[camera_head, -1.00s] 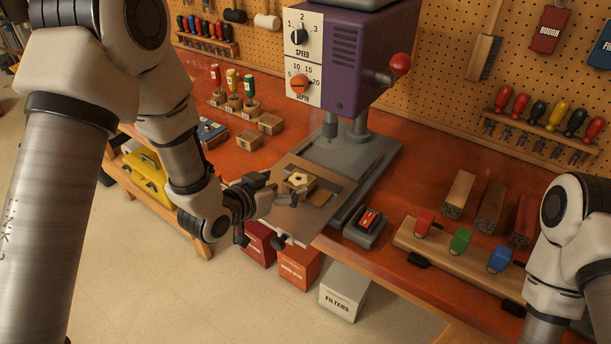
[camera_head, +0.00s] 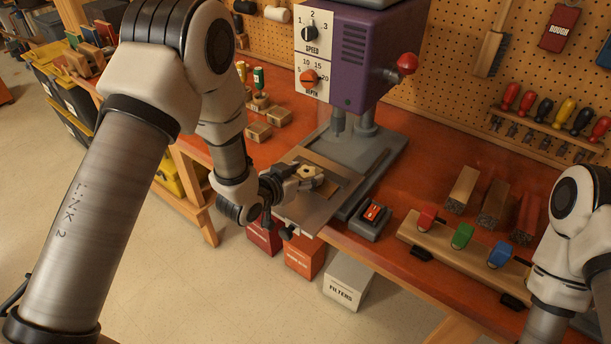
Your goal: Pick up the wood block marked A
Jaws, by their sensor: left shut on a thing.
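A small wood block (camera_head: 308,171) with a pale top and a dark hole is on the drill press table (camera_head: 308,213). No letter on it can be read at this size. My left gripper (camera_head: 316,181) reaches in from the left at the block and is shut on it. The fingers hide part of the block's near side. I cannot tell whether it is lifted off the table. My right arm shows at the right edge, but its gripper is out of view.
The purple drill press (camera_head: 358,55) stands over the block. Two loose wood blocks, one nearer (camera_head: 258,132) and one farther (camera_head: 279,116), lie on the bench behind my left arm. A switch box (camera_head: 371,213) and a clamp rack (camera_head: 455,240) are to the right.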

